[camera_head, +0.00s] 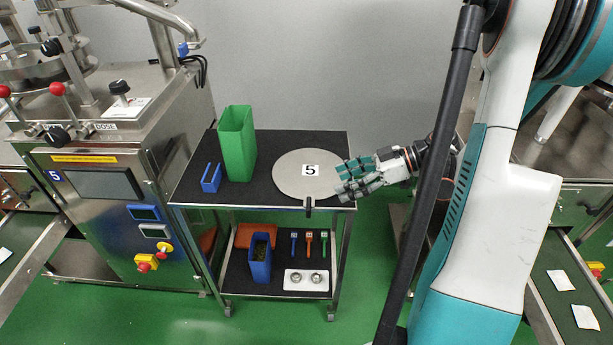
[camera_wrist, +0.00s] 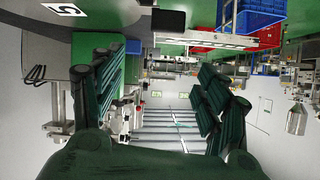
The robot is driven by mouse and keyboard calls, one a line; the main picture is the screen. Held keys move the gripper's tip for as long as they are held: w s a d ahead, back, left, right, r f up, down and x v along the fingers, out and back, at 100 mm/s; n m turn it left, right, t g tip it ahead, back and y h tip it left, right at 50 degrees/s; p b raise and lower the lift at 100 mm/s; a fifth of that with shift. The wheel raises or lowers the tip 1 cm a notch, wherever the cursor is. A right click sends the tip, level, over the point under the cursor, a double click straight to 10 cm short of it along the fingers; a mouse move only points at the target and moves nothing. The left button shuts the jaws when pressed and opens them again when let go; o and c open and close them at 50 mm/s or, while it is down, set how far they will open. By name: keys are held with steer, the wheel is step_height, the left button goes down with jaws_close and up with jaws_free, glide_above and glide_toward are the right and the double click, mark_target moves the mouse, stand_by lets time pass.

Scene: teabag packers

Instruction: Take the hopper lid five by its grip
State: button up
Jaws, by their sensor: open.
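The hopper lid five (camera_head: 293,182) is a flat, round grey disc with a white label "5" (camera_head: 310,170). It lies on the black top of a cart. A small black tab (camera_head: 308,204), which looks like its grip, sticks out at the near edge. My gripper (camera_head: 343,181) is open, with green fingers, at the right side of the lid and apart from the black tab. The fingertips overlap the lid's right edge in the picture; I cannot tell whether they touch. In the wrist view, the open fingers (camera_wrist: 162,95) hold nothing, and the label "5" (camera_wrist: 65,10) shows at upper left.
The cart top (camera_head: 270,143) also bears a tall green bin (camera_head: 237,145) and a small blue holder (camera_head: 211,178) at left. The lower shelf holds a blue container (camera_head: 260,262), small scoops and a white tray (camera_head: 306,281). A packing machine (camera_head: 110,190) stands left of the cart.

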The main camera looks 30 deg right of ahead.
steer(key=s+d+f+n, duration=0.2)
steer(key=s+d, duration=0.1)
steer(key=s, duration=0.1)
steer(key=shift+t+y, duration=0.3)
steer(key=shift+y, duration=0.1)
steer(key=b+x, duration=0.5)
steer(key=x, duration=0.9)
steer(key=shift+w+d+f, duration=0.1)
steer(key=shift+w+d, duration=0.05)
steer(key=c, duration=1.4)
